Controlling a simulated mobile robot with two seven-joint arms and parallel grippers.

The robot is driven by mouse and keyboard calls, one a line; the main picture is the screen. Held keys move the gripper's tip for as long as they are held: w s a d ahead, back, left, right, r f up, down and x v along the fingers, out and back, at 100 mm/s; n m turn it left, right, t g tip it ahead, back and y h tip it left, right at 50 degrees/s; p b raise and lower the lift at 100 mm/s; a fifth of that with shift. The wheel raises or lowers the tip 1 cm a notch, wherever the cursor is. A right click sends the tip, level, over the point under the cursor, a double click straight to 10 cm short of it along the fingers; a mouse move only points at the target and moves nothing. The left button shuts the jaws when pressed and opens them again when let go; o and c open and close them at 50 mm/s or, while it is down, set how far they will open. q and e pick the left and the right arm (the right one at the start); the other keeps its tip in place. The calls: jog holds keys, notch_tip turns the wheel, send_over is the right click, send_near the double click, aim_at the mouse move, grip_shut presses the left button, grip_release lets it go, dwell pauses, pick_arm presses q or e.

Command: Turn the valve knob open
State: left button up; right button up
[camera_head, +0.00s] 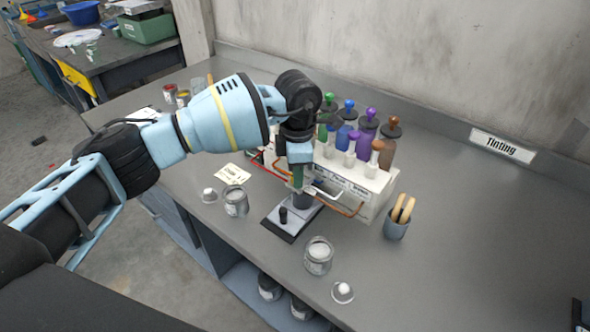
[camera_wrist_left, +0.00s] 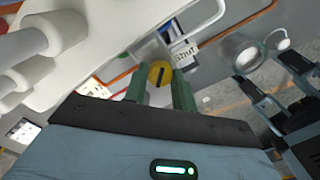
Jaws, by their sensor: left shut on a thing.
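The valve knob (camera_wrist_left: 160,73) is a small yellow disc with a dark slot, in the left wrist view. A "Shut" label (camera_wrist_left: 184,54) is beside it. My left gripper (camera_wrist_left: 160,92) has its two green fingers on either side of the knob and is shut on it. In the head view, my left gripper (camera_head: 298,178) reaches down at the front of the white dispenser (camera_head: 372,191); the knob is hidden there.
Bottles with coloured tops (camera_head: 367,130) stand on the dispenser. A black-topped stand (camera_head: 279,224), glass jars (camera_head: 318,257) and a cup of wooden sticks (camera_head: 396,228) are close by. A "Tinting" sign (camera_head: 502,146) is at the back wall. The right side of the grey bench (camera_head: 470,240) is clear.

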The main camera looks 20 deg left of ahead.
pick_arm(q)
jog(key=n, duration=0.2)
jog(key=n+p, duration=0.1)
jog(key=shift+r+n, duration=0.3)
jog(key=shift+n, duration=0.1)
jog(key=n+p, duration=0.1)
jog(key=n, duration=0.2)
jog(key=shift+f, duration=0.15)
jog(key=shift+f+n, duration=0.1)
jog(key=shift+n, duration=1.1)
pick_arm(e)
jog(key=shift+t, duration=0.5)
jog(key=shift+w+d+r, duration=0.2)
jog(key=shift+w+r, duration=0.55)
jog(key=shift+r, duration=0.1)
jog(key=shift+w+d+r, duration=0.15)
jog(key=shift+w+r, duration=0.55)
jog(key=shift+r, duration=0.1)
pick_arm(q)
jog(key=o, duration=1)
jog(key=shift+r, duration=3.9)
pick_arm(e)
jog(key=shift+s+f, duration=0.15)
jog(key=shift+s, duration=0.05)
